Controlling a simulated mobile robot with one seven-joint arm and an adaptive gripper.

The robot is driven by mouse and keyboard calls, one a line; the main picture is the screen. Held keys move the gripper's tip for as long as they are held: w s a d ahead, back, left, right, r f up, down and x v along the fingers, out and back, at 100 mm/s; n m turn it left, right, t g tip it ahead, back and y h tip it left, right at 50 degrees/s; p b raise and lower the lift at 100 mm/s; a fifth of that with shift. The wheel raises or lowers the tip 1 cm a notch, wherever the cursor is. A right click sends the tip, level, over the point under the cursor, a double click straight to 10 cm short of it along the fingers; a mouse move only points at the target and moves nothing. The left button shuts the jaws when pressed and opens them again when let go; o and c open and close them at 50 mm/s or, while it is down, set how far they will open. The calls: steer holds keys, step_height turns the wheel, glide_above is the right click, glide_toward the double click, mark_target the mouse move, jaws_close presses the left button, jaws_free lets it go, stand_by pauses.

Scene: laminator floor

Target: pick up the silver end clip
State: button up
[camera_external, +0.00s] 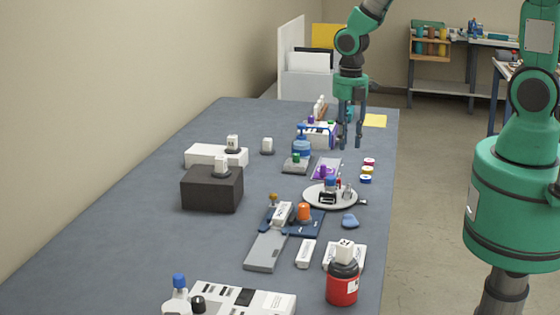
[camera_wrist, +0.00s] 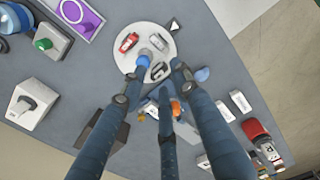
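A round white plate (camera_external: 316,203) stands near the table's right edge; it also shows in the wrist view (camera_wrist: 124,62). On it are small pieces: a red one (camera_wrist: 129,42), a silver-grey one (camera_wrist: 157,41), a dark-and-silver one (camera_wrist: 158,72) and a blue-capped cylinder (camera_wrist: 143,57). The silver-grey piece also shows in the external view (camera_external: 347,191). I cannot tell which silver piece is the end clip. My gripper (camera_external: 350,143) hangs open and empty, fingers down, above the table beyond the plate. In the wrist view its fingers (camera_wrist: 160,80) are spread and partly cover the plate's lower edge.
A purple-marked card (camera_external: 326,169), small coloured rolls (camera_external: 368,171) and a blue bottle (camera_external: 301,149) stand behind the plate. An orange-capped piece (camera_external: 304,212) and a blue lump (camera_external: 350,220) are in front. A black box (camera_external: 212,188) is left.

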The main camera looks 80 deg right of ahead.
steer(key=shift+d+f, duration=0.1)
steer(key=shift+f, duration=0.25)
glide_above(346, 187)
steer(key=shift+f, duration=4.25)
steer(key=shift+f, duration=2.6)
steer(key=c, duration=0.6)
